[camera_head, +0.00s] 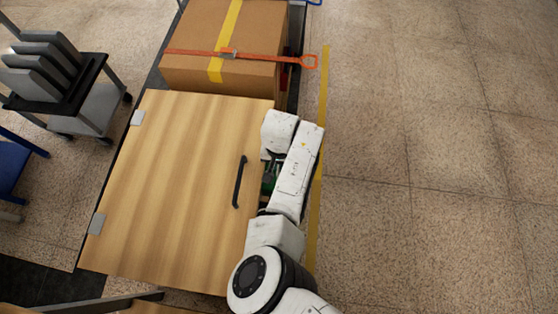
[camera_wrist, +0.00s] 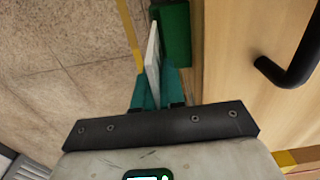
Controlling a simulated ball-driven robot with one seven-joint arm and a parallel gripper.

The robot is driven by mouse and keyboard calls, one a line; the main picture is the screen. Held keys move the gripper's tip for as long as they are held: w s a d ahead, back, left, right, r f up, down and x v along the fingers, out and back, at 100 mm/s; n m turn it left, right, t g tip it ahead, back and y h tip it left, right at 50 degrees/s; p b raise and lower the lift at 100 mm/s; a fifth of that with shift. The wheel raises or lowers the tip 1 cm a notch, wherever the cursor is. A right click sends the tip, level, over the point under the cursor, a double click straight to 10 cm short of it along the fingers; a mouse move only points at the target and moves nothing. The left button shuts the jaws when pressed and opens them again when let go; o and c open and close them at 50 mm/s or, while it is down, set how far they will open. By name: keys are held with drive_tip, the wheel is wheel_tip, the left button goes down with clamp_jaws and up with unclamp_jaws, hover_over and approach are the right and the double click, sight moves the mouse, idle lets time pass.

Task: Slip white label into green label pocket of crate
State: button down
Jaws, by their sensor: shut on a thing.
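The white label (camera_wrist: 152,55) is held edge-on between the teal fingers of my gripper (camera_wrist: 156,78), which are shut on it. It sticks out beyond the fingertips. The green label pocket (camera_wrist: 175,35) is on the side of the wooden crate (camera_wrist: 225,60), just right of the label in the wrist view. The label's far end is close beside the pocket; I cannot tell whether they touch. In the head view the crate (camera_head: 170,190) shows its wide wooden face, and my arm covers the gripper and the label. A small green patch (camera_head: 270,178) shows beside my arm.
A black handle (camera_head: 239,182) stands out from the crate's face near my arm, also in the wrist view (camera_wrist: 290,62). A strapped cardboard box (camera_head: 215,45) lies beyond. A cart with dark plates (camera_head: 45,70) stands at left. The floor (camera_head: 440,150) at right is clear.

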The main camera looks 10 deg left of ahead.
drive_tip(key=shift+f+b, duration=1.8)
drive_tip(key=shift+f, duration=1.2)
drive_tip(key=c, duration=1.1)
unclamp_jaws()
drive_tip(key=shift+c, duration=0.2)
wheel_tip(320, 180, up, 11)
drive_tip(key=shift+f+p, duration=0.1)
drive_tip(key=shift+p, duration=1.1)
